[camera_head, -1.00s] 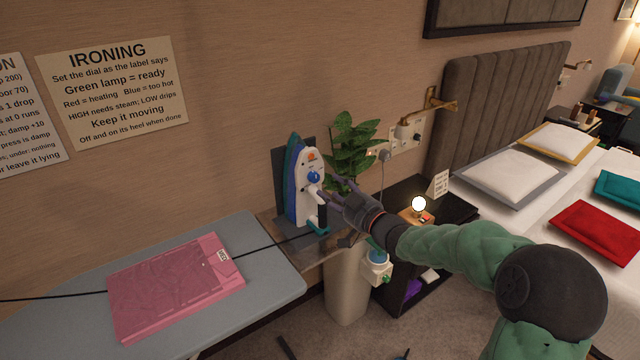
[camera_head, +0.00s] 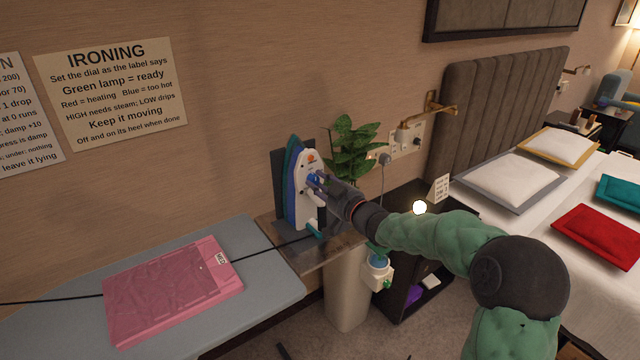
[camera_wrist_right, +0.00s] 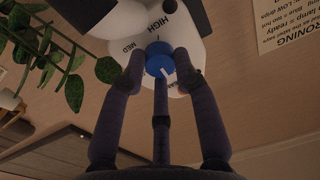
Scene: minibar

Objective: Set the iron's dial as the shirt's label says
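The white and blue iron (camera_head: 303,207) stands upright on its heel on a small shelf by the wall. Its blue dial (camera_wrist_right: 159,58) shows in the right wrist view, with HIGH and MED printed around it. The dial's white mark points down and right there, toward lettering mostly hidden by a finger. My right gripper (camera_head: 318,183) is at the dial. Its fingertips (camera_wrist_right: 160,68) lie on both sides of the dial; whether they press on it I cannot tell. The pink folded shirt (camera_head: 170,290) lies on the ironing board, its white label (camera_head: 222,257) too small to read. My left gripper is out of view.
The grey ironing board (camera_head: 270,282) fills the lower left, crossed by a black cord. A plant (camera_head: 352,145) stands right behind the iron. An ironing sign (camera_head: 112,95) hangs on the wall.

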